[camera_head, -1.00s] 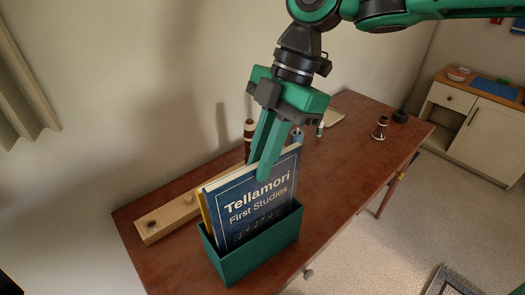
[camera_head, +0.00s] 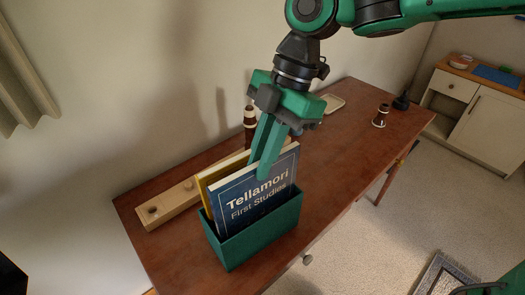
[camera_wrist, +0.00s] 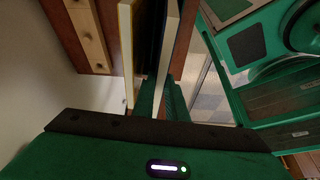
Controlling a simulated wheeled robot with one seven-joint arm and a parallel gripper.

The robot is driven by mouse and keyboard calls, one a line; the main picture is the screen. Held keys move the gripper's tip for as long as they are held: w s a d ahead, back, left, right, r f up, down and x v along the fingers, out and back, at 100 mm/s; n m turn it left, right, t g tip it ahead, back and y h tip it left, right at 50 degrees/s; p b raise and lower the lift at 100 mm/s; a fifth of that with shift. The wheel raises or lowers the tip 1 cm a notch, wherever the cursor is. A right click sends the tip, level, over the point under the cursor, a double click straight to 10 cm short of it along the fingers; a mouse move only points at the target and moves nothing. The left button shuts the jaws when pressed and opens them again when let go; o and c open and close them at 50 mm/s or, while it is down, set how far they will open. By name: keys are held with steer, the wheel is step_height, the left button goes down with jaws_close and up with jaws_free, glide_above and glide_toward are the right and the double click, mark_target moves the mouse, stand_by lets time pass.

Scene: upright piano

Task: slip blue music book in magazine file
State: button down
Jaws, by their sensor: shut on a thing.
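The blue music book (camera_head: 252,200), titled "Tellamori First Studies", stands upright inside the green magazine file (camera_head: 255,237). Its lower part is hidden behind the file's front wall. My gripper (camera_head: 265,170) is above the file, with its fingers shut on the book's top edge. In the wrist view the book shows as a thin pale edge (camera_wrist: 170,45) running down to the fingers. A yellow book (camera_head: 222,170) stands in the file behind the blue one; the two are apart at the top in the wrist view.
The file stands on a brown wooden top. A pale wooden block with round holes (camera_head: 168,205) lies behind the file, by the wall. A dark turned wooden piece (camera_head: 250,118) stands behind my gripper, and another (camera_head: 381,115) stands far right. The top right of the file is clear.

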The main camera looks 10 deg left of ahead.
steer(key=shift+f, duration=0.7)
steer(key=c, duration=1.7)
jaws_free()
steer(key=v, duration=1)
steer(key=shift+w+r, duration=0.25)
steer(key=shift+r, duration=0.1)
steer(key=shift+d, duration=0.15)
